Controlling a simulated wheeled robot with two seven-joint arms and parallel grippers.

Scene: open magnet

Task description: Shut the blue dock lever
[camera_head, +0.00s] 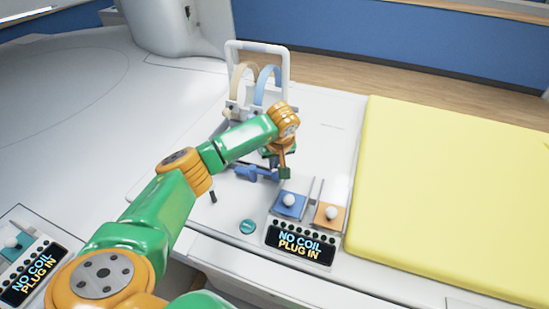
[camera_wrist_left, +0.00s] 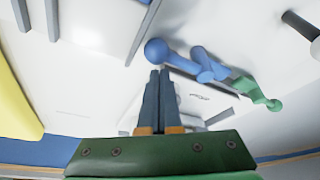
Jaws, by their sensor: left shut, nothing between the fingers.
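A blue lever (camera_head: 252,173) lies near the table's middle in the head view, just left of my left gripper (camera_head: 284,176). The left wrist view shows the blue lever (camera_wrist_left: 205,68) with a round knob (camera_wrist_left: 156,51) at one end. My left gripper (camera_wrist_left: 160,72) is shut and empty, its fingertips right beside the knob. I cannot tell whether they touch it. A green lever (camera_wrist_left: 258,95) is past the blue one. My left arm hides part of the area. My right gripper is out of view.
A blue plate (camera_head: 283,208) and an orange plate (camera_head: 324,220), each with a white ball, sit behind a "NO COIL PLUG IN" panel (camera_head: 299,246). A white frame with beige and blue hoops (camera_head: 268,82) stands behind. A yellow pad (camera_head: 450,190) is at right.

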